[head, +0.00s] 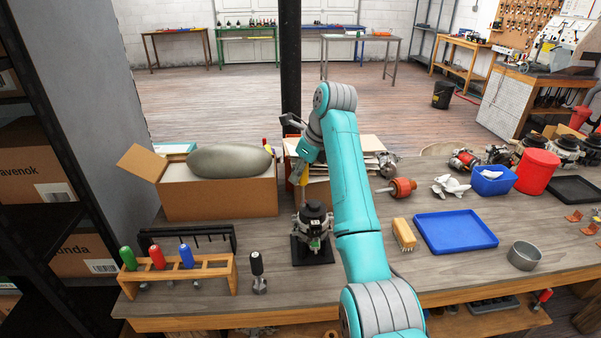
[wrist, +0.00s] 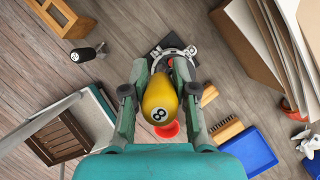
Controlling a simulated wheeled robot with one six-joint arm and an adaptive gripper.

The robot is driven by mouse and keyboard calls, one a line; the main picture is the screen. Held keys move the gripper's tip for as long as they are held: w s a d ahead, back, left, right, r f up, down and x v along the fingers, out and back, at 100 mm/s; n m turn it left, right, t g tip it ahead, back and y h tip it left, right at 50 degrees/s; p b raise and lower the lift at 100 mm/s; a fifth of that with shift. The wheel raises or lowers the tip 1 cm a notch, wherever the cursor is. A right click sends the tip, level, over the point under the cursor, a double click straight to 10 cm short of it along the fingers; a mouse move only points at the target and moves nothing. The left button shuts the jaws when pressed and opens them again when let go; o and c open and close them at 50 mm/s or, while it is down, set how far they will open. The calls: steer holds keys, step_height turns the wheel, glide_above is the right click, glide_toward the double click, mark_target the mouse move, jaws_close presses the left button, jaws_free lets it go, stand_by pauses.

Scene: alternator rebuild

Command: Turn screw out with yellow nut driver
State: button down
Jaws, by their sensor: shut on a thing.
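My gripper (wrist: 160,84) is shut on the yellow nut driver (wrist: 161,102), whose handle end marked 8 faces the wrist camera. In the head view a strip of the yellow driver (head: 304,176) shows below my gripper (head: 303,160), over the alternator (head: 314,218). The alternator has a black top and stands on a black base plate on the bench. Its metal rim (wrist: 176,53) shows beyond the fingers in the wrist view. The screw cannot be made out, and the driver's tip is hidden, so I cannot tell whether they touch.
A wooden rack (head: 190,268) holds green, red and blue drivers; a black-handled one (head: 257,266) stands beside it. An open cardboard box (head: 218,198) is behind left. A brush (head: 404,234), blue tray (head: 455,231) and metal bowl (head: 524,256) are right. The front bench strip is clear.

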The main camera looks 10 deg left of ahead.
steer(key=n, duration=0.2)
steer(key=n+g, duration=0.1)
steer(key=n, duration=0.1)
steer(key=n+g, duration=0.1)
steer(key=n, duration=0.1)
steer(key=shift+s, duration=0.25)
steer(key=shift+n+g, duration=0.4)
steer(key=shift+n, duration=0.2)
steer(key=shift+s+n+g, duration=0.15)
steer(key=shift+n+g, duration=0.45)
steer(key=shift+n, duration=0.9)
steer(key=shift+s+d+n+g+h, duration=0.1)
steer(key=shift+n+g+h, duration=0.3)
steer(key=shift+n, duration=1)
